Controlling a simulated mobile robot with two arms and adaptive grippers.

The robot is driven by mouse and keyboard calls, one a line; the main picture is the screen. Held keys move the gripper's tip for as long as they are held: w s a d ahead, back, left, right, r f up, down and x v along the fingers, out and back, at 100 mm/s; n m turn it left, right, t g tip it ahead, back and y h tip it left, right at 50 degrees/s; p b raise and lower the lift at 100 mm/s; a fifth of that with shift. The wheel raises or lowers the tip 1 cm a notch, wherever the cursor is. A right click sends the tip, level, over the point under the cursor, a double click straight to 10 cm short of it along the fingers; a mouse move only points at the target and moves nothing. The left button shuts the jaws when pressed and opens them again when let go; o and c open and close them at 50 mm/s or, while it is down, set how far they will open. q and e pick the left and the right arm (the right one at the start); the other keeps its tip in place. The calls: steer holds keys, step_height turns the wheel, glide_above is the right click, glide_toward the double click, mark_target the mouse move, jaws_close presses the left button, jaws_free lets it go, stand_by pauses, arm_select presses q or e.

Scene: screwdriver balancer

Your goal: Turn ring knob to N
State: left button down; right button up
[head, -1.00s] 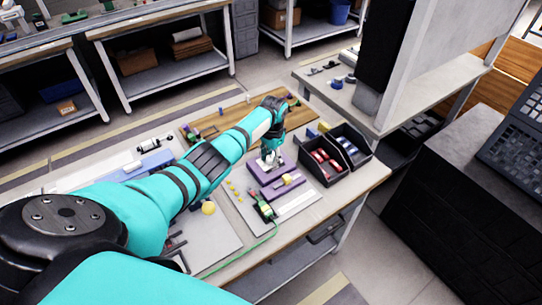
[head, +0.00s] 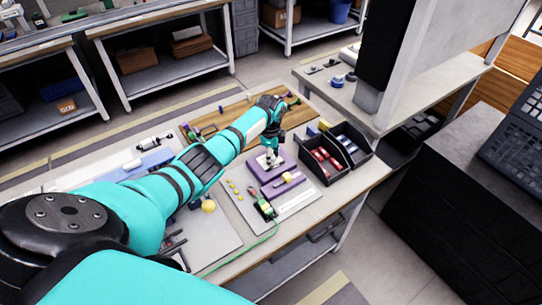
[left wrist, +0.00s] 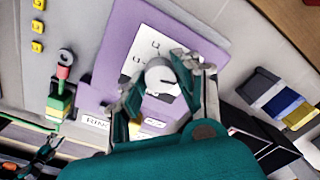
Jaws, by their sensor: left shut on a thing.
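The ring knob (left wrist: 161,75) is a pale grey round piece on a white dial plate (left wrist: 146,52), set on a purple panel (left wrist: 112,48). Small dark marks show on the dial plate, too blurred to read, and I cannot tell which mark the knob points to. A label reading "RING" (left wrist: 97,122) lies at the panel's near edge. My left gripper (left wrist: 157,82) is shut on the knob, one finger on each side. In the head view my left gripper (head: 270,158) reaches down to the purple panel (head: 264,172). My right gripper is out of view.
Black bins (head: 325,162) with red and blue parts stand right of the panel. A second purple panel with a yellow piece (head: 283,183) lies in front. Yellow buttons (head: 233,188) and a green tool with a cable (head: 264,209) lie nearby on the board.

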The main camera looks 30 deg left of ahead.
arm_select(q)
steer(key=shift+r+m, duration=0.1)
steer(key=shift+m, duration=1)
steer(key=shift+w, duration=0.1)
steer(key=c, duration=0.9)
jaws_free()
steer(key=shift+c, duration=0.2)
step_height(320, 180, up, 12)
steer(key=shift+s, duration=0.4)
